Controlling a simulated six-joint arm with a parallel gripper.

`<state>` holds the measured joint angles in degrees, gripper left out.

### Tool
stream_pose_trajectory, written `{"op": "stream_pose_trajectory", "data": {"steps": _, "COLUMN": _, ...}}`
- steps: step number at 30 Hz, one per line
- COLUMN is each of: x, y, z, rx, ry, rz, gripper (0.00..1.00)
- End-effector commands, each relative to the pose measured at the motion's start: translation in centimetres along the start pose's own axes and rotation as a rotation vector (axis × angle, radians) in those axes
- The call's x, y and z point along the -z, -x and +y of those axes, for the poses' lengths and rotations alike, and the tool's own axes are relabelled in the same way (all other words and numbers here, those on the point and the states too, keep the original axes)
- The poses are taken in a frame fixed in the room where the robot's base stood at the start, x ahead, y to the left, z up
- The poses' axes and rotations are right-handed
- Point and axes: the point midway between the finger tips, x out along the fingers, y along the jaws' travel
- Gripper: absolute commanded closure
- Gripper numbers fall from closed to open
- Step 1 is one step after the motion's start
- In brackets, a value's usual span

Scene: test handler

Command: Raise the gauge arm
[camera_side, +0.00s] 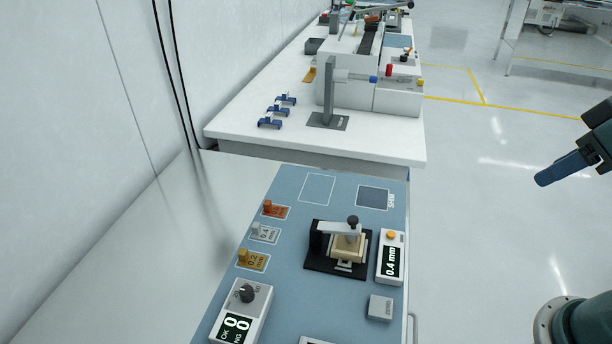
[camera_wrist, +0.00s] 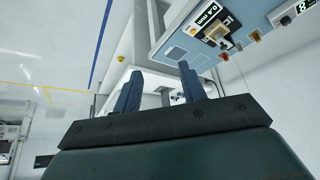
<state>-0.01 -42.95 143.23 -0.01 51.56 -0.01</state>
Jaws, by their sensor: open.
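The gauge (camera_side: 322,262) stands on a black base on the blue mat. Its white gauge arm (camera_side: 335,228) reaches level from a black post across a beige block (camera_side: 346,250), with a dark knob at its right end. I cannot tell whether the arm touches the block. The gauge also shows small at the top of the wrist view (camera_wrist: 217,33). My gripper (camera_side: 543,181) is at the right edge of the side view, over the floor and well apart from the gauge. In the wrist view my gripper (camera_wrist: 160,70) has its two blue fingers apart, with nothing between them.
A display box reading 0.4 mm (camera_side: 390,258) stands right of the gauge, and a small grey block (camera_side: 380,307) in front. Labelled tabs (camera_side: 264,232) and a dial box (camera_side: 240,310) lie left. A white bench (camera_side: 240,125) with machines stands behind. Open floor lies to the right.

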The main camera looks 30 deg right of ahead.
Motion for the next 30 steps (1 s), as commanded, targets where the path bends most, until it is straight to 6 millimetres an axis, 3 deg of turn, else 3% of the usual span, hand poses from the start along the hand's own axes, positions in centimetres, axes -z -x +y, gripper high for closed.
{"op": "stream_pose_trajectory", "data": {"steps": 8, "x": 1.4, "y": -0.5, "z": -0.8, "rx": 0.023, "ry": 0.061, "rz": -0.013, "gripper": 0.59}}
{"op": "stream_pose_trajectory", "data": {"steps": 14, "x": 4.1, "y": -1.7, "z": -2.6, "rx": 0.073, "ry": 0.187, "rz": -0.035, "gripper": 0.59}}
{"op": "stream_pose_trajectory", "data": {"steps": 30, "x": 11.2, "y": -8.2, "z": -11.0, "rx": 0.267, "ry": 0.590, "rz": -0.087, "gripper": 0.59}}
